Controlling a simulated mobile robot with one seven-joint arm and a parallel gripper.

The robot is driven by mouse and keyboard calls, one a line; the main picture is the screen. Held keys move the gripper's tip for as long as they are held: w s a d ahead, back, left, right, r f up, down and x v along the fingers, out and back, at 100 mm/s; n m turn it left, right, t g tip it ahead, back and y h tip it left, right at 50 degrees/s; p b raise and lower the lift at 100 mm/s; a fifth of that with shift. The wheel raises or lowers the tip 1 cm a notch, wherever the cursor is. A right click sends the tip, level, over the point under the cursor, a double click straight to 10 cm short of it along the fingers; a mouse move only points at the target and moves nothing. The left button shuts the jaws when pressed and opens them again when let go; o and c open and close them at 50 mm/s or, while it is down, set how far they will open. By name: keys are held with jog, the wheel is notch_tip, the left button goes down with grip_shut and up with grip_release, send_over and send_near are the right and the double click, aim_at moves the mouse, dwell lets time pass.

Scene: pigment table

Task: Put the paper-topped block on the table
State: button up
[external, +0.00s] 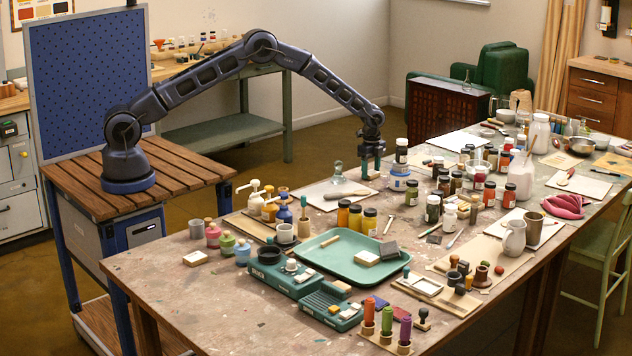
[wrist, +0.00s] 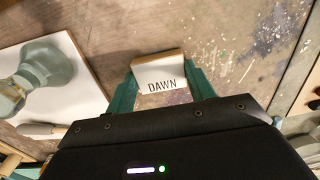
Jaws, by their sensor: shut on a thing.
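The paper-topped block (wrist: 160,72) is a small block with a white paper top that reads "DAWN" and a tan wooden edge. It sits between the two green fingers of my gripper (wrist: 162,78) in the wrist view, and the fingers are shut on it. In the external view my gripper (external: 370,170) points down at the far side of the table (external: 180,285), beside a white board.
Paint-specked bare wood (wrist: 235,45) is right of the block. A green tray (external: 330,262) lies nearer.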

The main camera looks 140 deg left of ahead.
aim_at(371, 172)
jog(key=shift+f, duration=0.15)
jog(key=o, duration=0.9)
jog(key=shift+o, duration=0.2)
notch_tip(371, 172, up, 12)
jog(key=shift+w+r, duration=0.1)
jog(key=shift+r, duration=0.1)
